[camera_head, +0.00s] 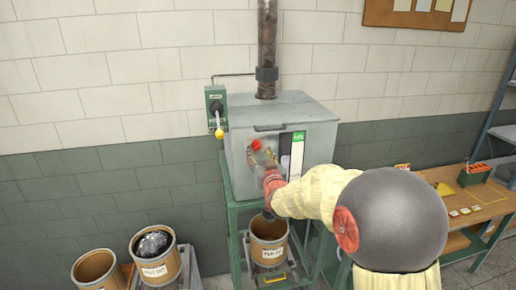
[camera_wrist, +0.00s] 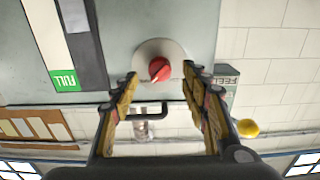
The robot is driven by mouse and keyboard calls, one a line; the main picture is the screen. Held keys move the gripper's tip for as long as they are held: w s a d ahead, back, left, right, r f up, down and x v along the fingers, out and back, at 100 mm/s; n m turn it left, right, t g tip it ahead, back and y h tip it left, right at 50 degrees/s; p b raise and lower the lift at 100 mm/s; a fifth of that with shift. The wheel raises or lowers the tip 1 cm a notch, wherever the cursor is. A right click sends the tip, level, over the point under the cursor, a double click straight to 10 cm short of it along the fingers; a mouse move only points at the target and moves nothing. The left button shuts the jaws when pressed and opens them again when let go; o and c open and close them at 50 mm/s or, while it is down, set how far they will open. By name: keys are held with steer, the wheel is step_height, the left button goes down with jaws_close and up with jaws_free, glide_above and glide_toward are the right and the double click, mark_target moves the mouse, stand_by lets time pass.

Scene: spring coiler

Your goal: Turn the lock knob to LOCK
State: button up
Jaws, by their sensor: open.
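The lock knob (camera_wrist: 160,69) is a red handle on a round grey plate (camera_wrist: 147,50) on the front of a grey machine box (camera_wrist: 125,15). It also shows as a red spot (camera_head: 256,144) on the box front in the head view. My gripper (camera_wrist: 162,74) is open, with one finger on each side of the knob in the wrist view. I see no contact between fingers and knob, and the remaining gap in depth is hard to judge. In the head view my gripper (camera_head: 264,160) is just below the knob, in front of the box. The LOCK marking is not readable.
A level window with a green label (camera_wrist: 64,81) is beside the knob. A green control box with a yellow-tipped lever (camera_head: 218,132) hangs at the left. A bin (camera_head: 268,250) stands under the machine, and more bins (camera_head: 155,265) are at the lower left. A wooden bench (camera_head: 480,200) is at the right.

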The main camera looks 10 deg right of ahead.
mark_target(258, 148)
steer(key=shift+w+p, duration=0.5)
steer(key=shift+w, duration=1.45)
steer(key=c, duration=0.3)
steer(key=shift+s, duration=0.1)
steer(key=c, duration=0.8)
steer(key=shift+c, duration=0.3)
